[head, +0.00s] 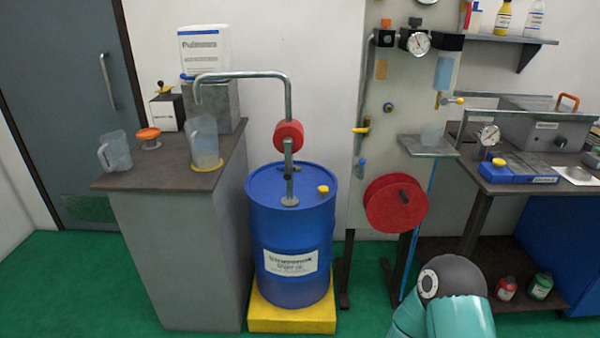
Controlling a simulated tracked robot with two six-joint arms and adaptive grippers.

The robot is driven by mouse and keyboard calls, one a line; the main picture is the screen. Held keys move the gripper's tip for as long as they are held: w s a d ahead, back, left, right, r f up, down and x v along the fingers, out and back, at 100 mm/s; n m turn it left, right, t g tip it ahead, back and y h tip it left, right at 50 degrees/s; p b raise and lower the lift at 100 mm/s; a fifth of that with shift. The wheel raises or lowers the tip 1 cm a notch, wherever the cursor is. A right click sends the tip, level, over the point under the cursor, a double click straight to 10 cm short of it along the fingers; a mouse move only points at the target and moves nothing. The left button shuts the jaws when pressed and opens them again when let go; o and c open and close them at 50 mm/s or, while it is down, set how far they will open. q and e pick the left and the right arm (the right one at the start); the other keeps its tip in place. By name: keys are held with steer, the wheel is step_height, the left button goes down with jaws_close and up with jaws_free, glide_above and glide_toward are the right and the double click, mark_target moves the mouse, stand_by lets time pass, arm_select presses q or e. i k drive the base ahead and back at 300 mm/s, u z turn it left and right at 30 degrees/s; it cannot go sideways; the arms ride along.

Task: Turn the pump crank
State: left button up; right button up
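A blue drum (290,225) stands on a yellow base (290,312). The pump has a red round body (288,134) above the drum's lid. A grey crank arm (288,168) hangs down from the red body, with its lower end just above the lid. A grey pipe (240,75) bends from the pump to the left and ends over a clear jug (205,142) on a yellow disc. What is in the jug is hard to tell. Neither of my grippers shows; a teal and grey part of my arm is at the bottom right, away from the drum.
A counter (180,172) left of the drum holds another clear jug (115,150) and a white container (205,50). A panel with a red wheel (396,204) and gauge (418,42) stands right of the drum. A workbench (490,180) is further right. Green floor in front is free.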

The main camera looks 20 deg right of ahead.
mark_target(288, 141)
steer(key=z, duration=0.1)
steer(key=i, duration=1)
steer(key=u, duration=0.1)
